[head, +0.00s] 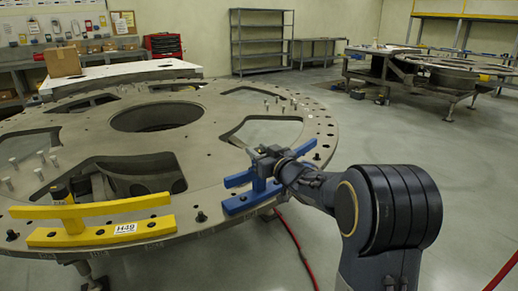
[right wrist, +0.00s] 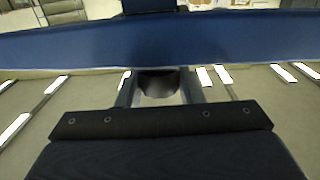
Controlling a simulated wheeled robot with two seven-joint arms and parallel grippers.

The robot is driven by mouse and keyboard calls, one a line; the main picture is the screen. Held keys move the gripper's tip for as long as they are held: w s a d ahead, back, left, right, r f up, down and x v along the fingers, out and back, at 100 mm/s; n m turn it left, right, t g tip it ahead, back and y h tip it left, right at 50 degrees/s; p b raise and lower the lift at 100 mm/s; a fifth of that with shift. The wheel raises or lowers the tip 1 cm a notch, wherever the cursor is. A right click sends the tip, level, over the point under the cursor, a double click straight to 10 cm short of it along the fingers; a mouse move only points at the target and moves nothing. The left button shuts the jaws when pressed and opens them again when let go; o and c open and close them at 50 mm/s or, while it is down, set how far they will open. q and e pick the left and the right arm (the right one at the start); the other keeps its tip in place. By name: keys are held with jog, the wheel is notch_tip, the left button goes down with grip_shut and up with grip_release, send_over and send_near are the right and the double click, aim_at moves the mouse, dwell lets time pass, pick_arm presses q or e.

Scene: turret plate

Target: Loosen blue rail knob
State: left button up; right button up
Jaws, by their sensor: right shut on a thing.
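The blue rail (head: 243,202) sits on the front right rim of the round metal turret plate (head: 215,170), and its upper bar runs above its base. My right arm reaches in from the right, and my right gripper (head: 266,163) is at the blue rail. In the right wrist view, the blue rail (right wrist: 80,45) crosses the top of the picture. The dark round knob (right wrist: 158,84) lies between the two fingers, and my right gripper (right wrist: 158,92) is shut on it. In the head view the knob is hidden by the gripper. My left gripper is not in view.
A yellow rail (head: 98,231) with an H49 tag lies on the plate's front left, with a dark part behind it. Bolts stand upright on the plate. A red hose (head: 294,243) runs down to the floor. Open floor (head: 330,110) lies right of the plate.

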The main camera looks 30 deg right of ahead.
jog(key=n+y+p, duration=0.1)
jog(key=y, duration=0.1)
jog(key=n+g+y+p, duration=0.1)
jog(key=n+y+p, duration=0.1)
jog(key=y, duration=0.1)
jog(key=shift+d+r+p, duration=0.15)
jog(key=shift+r+p, duration=0.05)
jog(key=shift+p, duration=0.1)
jog(key=shift+f+n+g+y+p, duration=0.15)
jog(key=shift+n+g+y+p, duration=0.35)
jog(key=shift+n+y+p, duration=0.4)
jog(key=shift+f+n+g+y+p, duration=0.1)
jog(key=shift+n+g+y+p, duration=0.5)
jog(key=shift+y, duration=0.5)
jog(key=o, duration=0.9)
jog(key=shift+w+a, duration=0.1)
jog(key=shift+a, duration=0.1)
jog(key=shift+o, duration=0.2)
jog(key=shift+d, duration=0.1)
jog(key=v, duration=0.7)
jog(key=shift+s+d+b, duration=0.2)
jog(key=shift+s+b, duration=0.15)
jog(key=shift+b, duration=0.05)
jog(key=shift+f, duration=0.1)
